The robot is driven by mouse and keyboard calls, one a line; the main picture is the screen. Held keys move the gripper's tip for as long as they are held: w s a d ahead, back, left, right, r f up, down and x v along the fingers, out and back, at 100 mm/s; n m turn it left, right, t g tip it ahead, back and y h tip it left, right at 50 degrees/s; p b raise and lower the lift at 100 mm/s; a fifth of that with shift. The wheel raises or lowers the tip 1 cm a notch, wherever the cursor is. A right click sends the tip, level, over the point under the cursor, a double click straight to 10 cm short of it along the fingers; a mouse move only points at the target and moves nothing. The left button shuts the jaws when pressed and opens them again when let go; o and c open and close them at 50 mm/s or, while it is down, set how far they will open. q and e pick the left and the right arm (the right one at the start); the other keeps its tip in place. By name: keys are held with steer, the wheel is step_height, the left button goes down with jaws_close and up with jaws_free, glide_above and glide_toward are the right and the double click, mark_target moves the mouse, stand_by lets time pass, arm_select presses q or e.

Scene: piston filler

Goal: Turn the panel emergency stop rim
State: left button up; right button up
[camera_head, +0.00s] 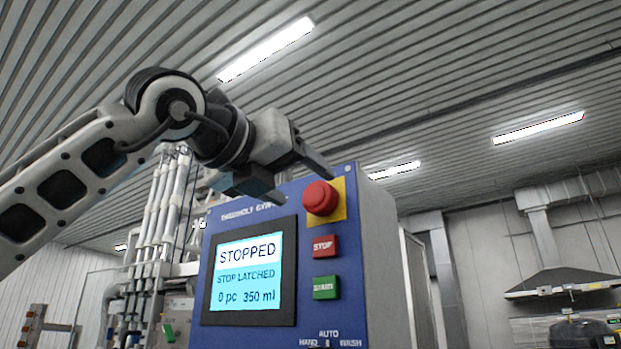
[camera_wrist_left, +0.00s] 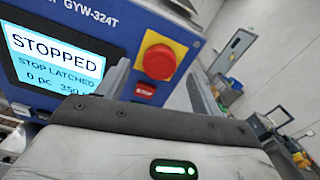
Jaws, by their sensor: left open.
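The red emergency stop button (camera_head: 320,198) sits on a yellow plate at the upper right of the blue control panel (camera_head: 345,262). It also shows in the left wrist view (camera_wrist_left: 159,61), just beyond the gripper. The panel screen (camera_head: 248,273) reads STOPPED and STOP LATCHED. My left gripper (camera_head: 291,186) is open and empty, up and left of the button in the head view. One finger reaches close above the button and the other is lower, in front of the panel's top. Whether a finger touches the button cannot be told. My right gripper is not in view.
Below the button are a red STOP button (camera_head: 324,246) and a green START button (camera_head: 326,287). A selector marked HAND, AUTO and WASH is at the bottom edge. White pipes (camera_head: 165,215) stand behind the panel at left. The space right of the panel is open.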

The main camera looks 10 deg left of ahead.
mark_target(314, 193)
arm_select(q)
steer(key=x, duration=0.2)
steer(key=shift+w+d+r+p, duration=0.1)
steer(key=shift+w+d+p, duration=0.05)
steer(key=shift+w+p, duration=0.2)
steer(key=shift+w+d, duration=0.2)
steer(key=shift+w, duration=0.3)
steer(key=c, duration=1)
